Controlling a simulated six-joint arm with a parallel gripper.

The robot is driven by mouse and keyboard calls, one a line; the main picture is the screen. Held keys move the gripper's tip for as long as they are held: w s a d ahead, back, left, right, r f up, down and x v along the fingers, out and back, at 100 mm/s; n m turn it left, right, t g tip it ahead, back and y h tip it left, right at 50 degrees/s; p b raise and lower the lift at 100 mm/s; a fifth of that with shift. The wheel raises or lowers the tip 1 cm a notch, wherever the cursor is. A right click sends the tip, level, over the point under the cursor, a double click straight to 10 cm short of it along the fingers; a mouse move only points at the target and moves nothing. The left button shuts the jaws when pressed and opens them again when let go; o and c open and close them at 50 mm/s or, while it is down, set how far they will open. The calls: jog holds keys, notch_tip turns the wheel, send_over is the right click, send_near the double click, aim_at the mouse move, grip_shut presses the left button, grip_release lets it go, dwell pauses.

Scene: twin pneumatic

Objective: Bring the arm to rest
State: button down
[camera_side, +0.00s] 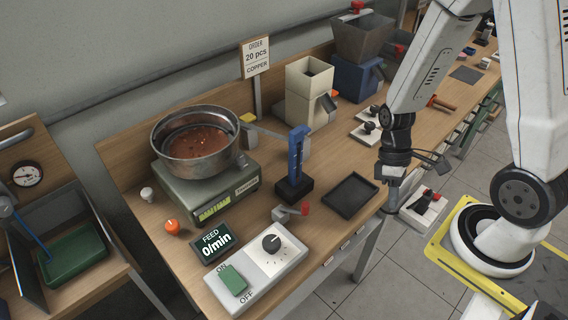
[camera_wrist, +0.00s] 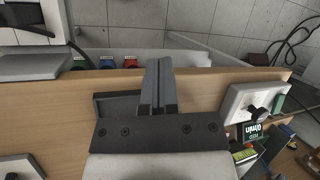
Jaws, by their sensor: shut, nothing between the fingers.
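My gripper (camera_side: 392,198) hangs pointing down near the front edge of the workbench (camera_side: 345,234), to the right of a flat black tray (camera_side: 350,196). The wrist view shows its two fingers (camera_wrist: 158,70) pressed together with nothing between them. The black tray also shows partly behind the fingers in the wrist view (camera_wrist: 103,107). The gripper appears clear of the tray, but its exact height above the bench is hard to tell.
A control box (camera_side: 257,265) with a knob and green switch stands front left, beside a display (camera_side: 212,243) reading 0/min. A metal bowl feeder (camera_side: 195,150), a blue post (camera_side: 296,155) and hoppers (camera_side: 308,95) stand farther back.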

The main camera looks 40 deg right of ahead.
jog(key=w+a+r+m+t+h, duration=0.2)
jog(key=w+r+m+t+h, duration=0.1)
jog(key=w+r+t, duration=0.4)
jog(key=shift+w+a+r, duration=0.3)
jog(key=shift+w+r, duration=0.4)
jog(key=shift+w, duration=0.35)
jog(key=c, duration=0.9)
grip_release()
jog(key=o, duration=0.4)
jog(key=shift+w+a, duration=0.15)
jog(key=shift+a, duration=0.1)
jog(key=shift+c, duration=0.2)
jog(key=n+g, duration=0.1)
jog(key=g, duration=0.2)
send_over(305, 204)
notch_tip(305, 204, down, 2)
jog(key=shift+f, duration=0.1)
jog(key=shift+f, duration=0.15)
jog(key=shift+f, duration=3.75)
